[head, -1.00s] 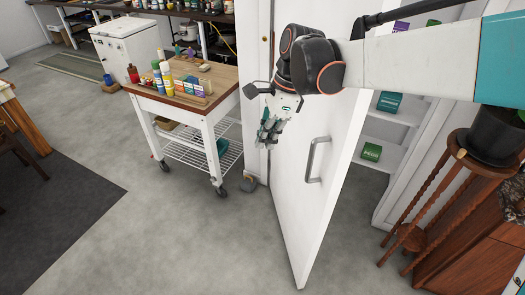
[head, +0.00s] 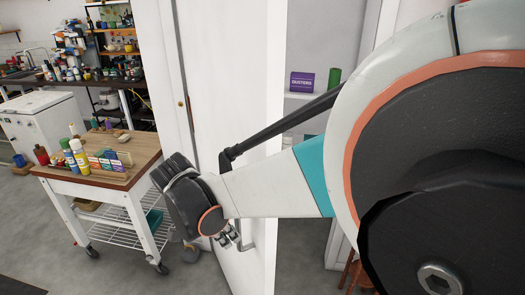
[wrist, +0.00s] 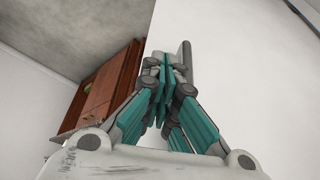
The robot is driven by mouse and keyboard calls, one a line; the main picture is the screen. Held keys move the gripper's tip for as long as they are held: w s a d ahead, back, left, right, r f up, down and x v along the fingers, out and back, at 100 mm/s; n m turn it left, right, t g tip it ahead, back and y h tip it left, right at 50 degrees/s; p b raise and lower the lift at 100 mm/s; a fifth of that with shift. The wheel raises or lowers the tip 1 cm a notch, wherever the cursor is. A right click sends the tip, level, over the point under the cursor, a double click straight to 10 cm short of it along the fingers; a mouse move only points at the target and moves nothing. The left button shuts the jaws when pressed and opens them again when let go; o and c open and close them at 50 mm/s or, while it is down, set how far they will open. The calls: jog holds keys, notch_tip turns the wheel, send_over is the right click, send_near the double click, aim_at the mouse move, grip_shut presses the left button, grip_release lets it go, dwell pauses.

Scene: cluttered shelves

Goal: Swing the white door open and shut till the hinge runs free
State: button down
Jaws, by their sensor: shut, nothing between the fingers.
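The white door (head: 238,80) stands open, with its free edge toward me. It also fills the right of the wrist view (wrist: 255,75). Its grey bar handle (head: 246,238) is mostly hidden behind my arm in the head view. My gripper (head: 232,240) is low beside the door's left face, close to the handle. In the wrist view my gripper (wrist: 165,88) has its teal fingers closed together with nothing between them. A grey bar that looks like the handle rises just beyond the fingertips. I cannot tell whether they touch it.
A white cart (head: 95,172) with a wooden top and bottles stands left of the door. Shelves with a purple box (head: 302,82) are behind the door. A brown wooden cabinet (wrist: 108,88) is at left in the wrist view. Grey floor (head: 35,225) is clear at lower left.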

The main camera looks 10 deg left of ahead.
jog(key=w+d+f+b, duration=0.1)
jog(key=w+d+f, duration=0.2)
jog(key=d, duration=0.1)
jog(key=shift+d+f, duration=0.3)
jog(key=shift+f, duration=0.1)
